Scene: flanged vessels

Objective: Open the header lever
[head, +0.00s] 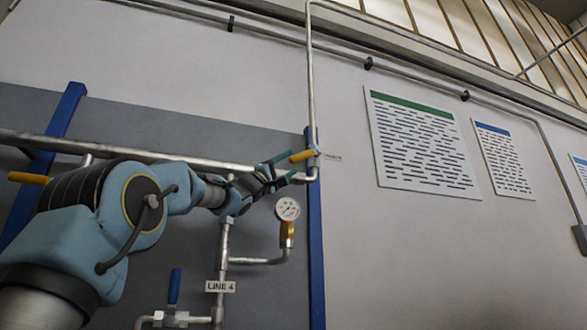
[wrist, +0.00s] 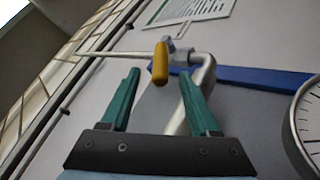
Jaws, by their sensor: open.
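A yellow lever (head: 301,156) sits on a valve at the right end of the header pipe (head: 150,155), by the blue upright. It also shows in the wrist view (wrist: 160,62), ahead of my gripper and roughly centred between its fingers. My gripper (head: 289,167) is open, with its two teal fingers apart and nothing held. In the wrist view my gripper (wrist: 158,76) has its fingertips on either side of the lever's near end; I cannot tell whether they touch it. A small tag beside the lever is too small to read.
A pressure gauge (head: 288,208) stands close below my gripper. A second yellow handle (head: 29,178) is at the far left, and a blue lever (head: 174,287) is below, near the LINE 4 sign (head: 220,286). The wall to the right holds flat posters (head: 425,145).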

